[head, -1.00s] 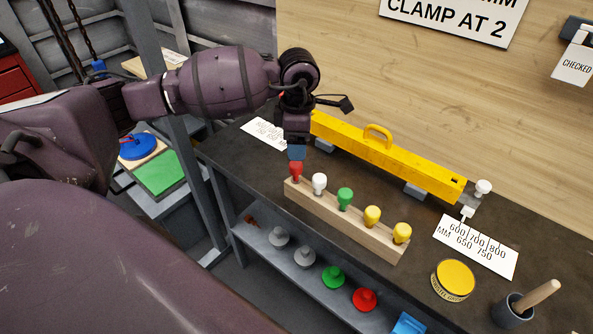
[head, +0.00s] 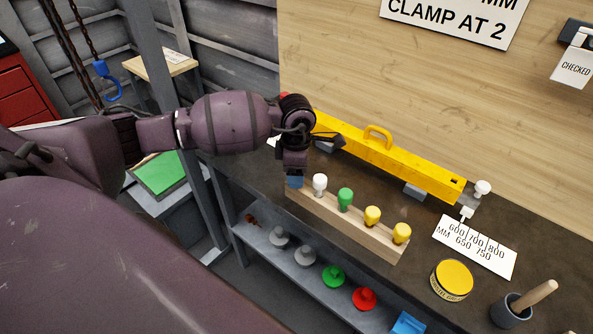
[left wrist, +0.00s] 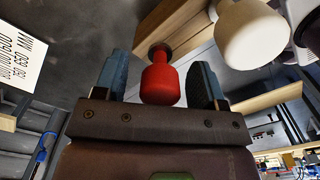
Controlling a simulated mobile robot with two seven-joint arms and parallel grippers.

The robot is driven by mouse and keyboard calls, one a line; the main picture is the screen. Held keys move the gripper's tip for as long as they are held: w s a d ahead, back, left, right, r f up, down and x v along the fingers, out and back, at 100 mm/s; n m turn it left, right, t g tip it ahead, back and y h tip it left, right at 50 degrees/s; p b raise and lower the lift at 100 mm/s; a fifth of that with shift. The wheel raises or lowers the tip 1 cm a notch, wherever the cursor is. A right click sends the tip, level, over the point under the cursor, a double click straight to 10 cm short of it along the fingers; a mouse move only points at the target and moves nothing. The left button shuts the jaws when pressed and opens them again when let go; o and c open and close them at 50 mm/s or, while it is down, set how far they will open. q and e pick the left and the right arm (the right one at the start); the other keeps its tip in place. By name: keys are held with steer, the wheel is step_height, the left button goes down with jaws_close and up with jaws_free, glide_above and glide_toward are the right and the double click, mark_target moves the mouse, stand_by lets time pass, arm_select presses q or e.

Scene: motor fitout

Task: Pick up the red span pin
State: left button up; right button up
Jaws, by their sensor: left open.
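The red span pin (left wrist: 160,82) stands at the left end of the wooden rack (head: 345,222). In the left wrist view its head lies between the two fingers of my left gripper (left wrist: 159,85), with a gap to each finger. My left gripper is open and pointing down over that rack end; it also shows in the head view (head: 295,182), where it hides the red pin. A white pin (head: 320,184) stands beside it, then a green pin (head: 345,199) and two yellow pins (head: 372,215). My right gripper is not in view.
A yellow beam (head: 390,156) with a handle lies behind the rack. A yellow tin (head: 452,279), a scale card (head: 476,246) and a grey cup (head: 515,309) are to the right. A lower shelf (head: 318,284) in front holds grey, green and red knobs.

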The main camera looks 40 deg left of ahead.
arm_select(q)
steer(key=c, duration=1)
steer(key=shift+r, duration=0.1)
step_height(320, 180, up, 20)
steer(key=shift+b, duration=0.3)
